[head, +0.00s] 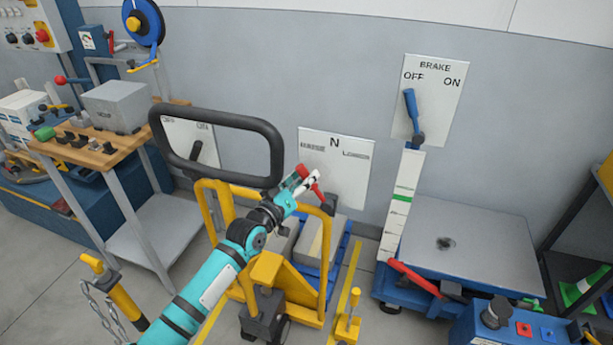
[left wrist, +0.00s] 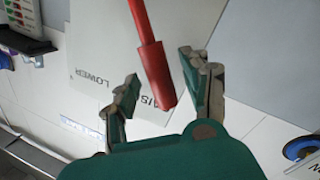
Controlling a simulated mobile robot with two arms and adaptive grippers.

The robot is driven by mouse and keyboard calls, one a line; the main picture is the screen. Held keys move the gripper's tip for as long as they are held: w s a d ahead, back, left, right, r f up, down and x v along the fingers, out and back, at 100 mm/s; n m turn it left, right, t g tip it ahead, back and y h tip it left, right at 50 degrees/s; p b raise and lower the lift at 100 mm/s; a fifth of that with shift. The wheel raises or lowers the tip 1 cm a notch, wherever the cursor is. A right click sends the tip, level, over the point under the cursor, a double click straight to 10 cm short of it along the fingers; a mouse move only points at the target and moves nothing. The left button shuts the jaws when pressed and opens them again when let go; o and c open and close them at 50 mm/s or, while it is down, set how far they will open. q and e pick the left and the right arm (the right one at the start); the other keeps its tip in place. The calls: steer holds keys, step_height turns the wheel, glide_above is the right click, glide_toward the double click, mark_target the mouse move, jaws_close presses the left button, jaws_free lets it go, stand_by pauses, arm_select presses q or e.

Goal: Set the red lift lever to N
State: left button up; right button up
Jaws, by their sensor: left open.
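The red lift lever (head: 302,171) stands on a white plate (head: 350,180) marked RAISE, N and LOWER. It leans left, its upper end near the RAISE label; my gripper partly hides it. In the left wrist view the lever (left wrist: 154,65) comes down from the top, its end near partly hidden lettering, with LOWER further left. My left gripper (head: 305,183) is at the lever. In the left wrist view its open fingers (left wrist: 163,92) stand on either side of the lever's end, with visible gaps. My right gripper is not in view.
A yellow pallet truck with a black loop handle (head: 217,115) stands just left of the plate. A BRAKE plate (head: 435,110) with a blue lever (head: 411,105) is to the right, above a blue lift table (head: 460,245). A wooden-topped bench (head: 95,155) stands at left.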

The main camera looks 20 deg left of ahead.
arm_select(q)
steer(key=shift+x, duration=0.8)
jaws_close()
